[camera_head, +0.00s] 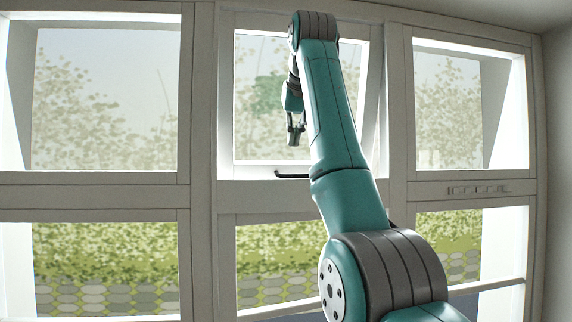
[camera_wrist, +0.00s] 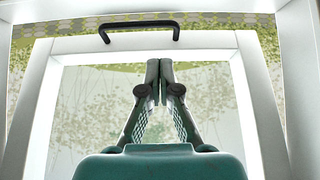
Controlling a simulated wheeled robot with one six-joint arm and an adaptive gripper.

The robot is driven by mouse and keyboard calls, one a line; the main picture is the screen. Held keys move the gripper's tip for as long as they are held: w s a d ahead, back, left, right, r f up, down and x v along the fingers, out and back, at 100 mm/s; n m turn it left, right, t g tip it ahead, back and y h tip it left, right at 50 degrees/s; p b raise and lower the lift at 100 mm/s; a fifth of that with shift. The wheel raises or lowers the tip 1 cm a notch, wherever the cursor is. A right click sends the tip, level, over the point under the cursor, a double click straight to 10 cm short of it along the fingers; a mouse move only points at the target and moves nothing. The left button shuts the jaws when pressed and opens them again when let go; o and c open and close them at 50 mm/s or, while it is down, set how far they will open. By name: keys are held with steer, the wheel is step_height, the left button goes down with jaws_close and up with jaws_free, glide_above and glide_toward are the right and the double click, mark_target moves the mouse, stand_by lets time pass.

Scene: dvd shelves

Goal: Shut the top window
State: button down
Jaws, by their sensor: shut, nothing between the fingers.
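The top window (camera_head: 255,171) is the pale-framed middle pane in the upper row in the head view. Its sash looks tilted out of its frame, with a slanted gap at the right side. In the wrist view, the sash (camera_wrist: 215,41) shows a strip of greenery between it and the outer frame. A black bar handle (camera_head: 292,176) is on the sash's bottom rail; it also shows in the wrist view (camera_wrist: 138,22), at the top. My gripper (camera_head: 293,141) is shut and empty, in front of the glass and above the handle. In the wrist view its fingertips (camera_wrist: 159,65) point toward the handle, apart from it.
Other windows stand left (camera_head: 105,178) and right (camera_head: 470,178), with lower panes beneath. A slotted vent (camera_head: 478,189) is on the right rail. My arm covers the right part of the middle window. Upright posts (camera_head: 203,110) border it.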

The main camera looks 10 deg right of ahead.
mark_target(289, 166)
steer(key=x, duration=1)
steer(key=shift+w, duration=0.1)
